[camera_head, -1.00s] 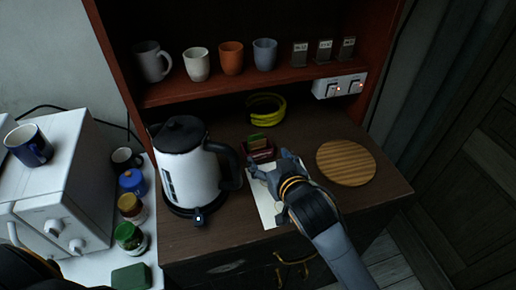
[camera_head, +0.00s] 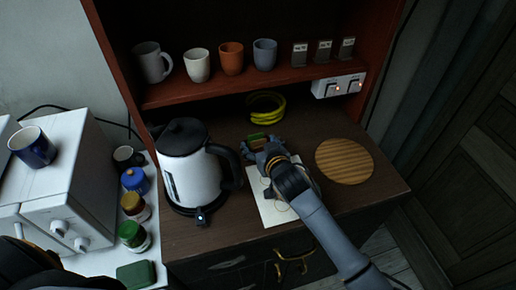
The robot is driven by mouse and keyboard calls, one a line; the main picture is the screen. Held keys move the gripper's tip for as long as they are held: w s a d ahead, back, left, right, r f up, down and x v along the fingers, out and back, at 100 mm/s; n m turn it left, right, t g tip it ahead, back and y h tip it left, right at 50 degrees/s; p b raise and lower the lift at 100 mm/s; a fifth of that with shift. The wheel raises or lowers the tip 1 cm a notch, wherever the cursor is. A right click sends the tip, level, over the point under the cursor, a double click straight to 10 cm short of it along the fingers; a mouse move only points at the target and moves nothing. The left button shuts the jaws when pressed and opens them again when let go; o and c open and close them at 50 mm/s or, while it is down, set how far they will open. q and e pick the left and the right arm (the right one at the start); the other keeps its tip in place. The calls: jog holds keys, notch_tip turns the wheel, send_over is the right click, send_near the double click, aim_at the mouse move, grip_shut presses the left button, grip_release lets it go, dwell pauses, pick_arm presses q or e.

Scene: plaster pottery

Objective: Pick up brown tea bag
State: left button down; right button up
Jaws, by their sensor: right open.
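A small dark holder sits on the brown cabinet top, right of the kettle. The green edge of a tea bag (camera_head: 258,137) shows in it, just beyond my gripper. My right gripper (camera_head: 263,144) is open and reaches over this holder, with its fingers around or just above it. It hides most of the holder, and I cannot make out the brown tea bag behind the fingers. Whether the fingers touch anything cannot be told. My left gripper is not in view; only a dark part of my body shows at the lower left.
A white and black kettle (camera_head: 192,170) stands close on the left. A pale sheet (camera_head: 275,211) lies under my right arm. A round wooden board (camera_head: 345,161) lies right and a yellow coil (camera_head: 265,105) behind. Mugs (camera_head: 231,57) stand on the shelf above.

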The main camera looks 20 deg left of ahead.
jog(key=shift+c, duration=0.2)
jog(key=c, duration=0.7)
jog(key=shift+o, duration=0.2)
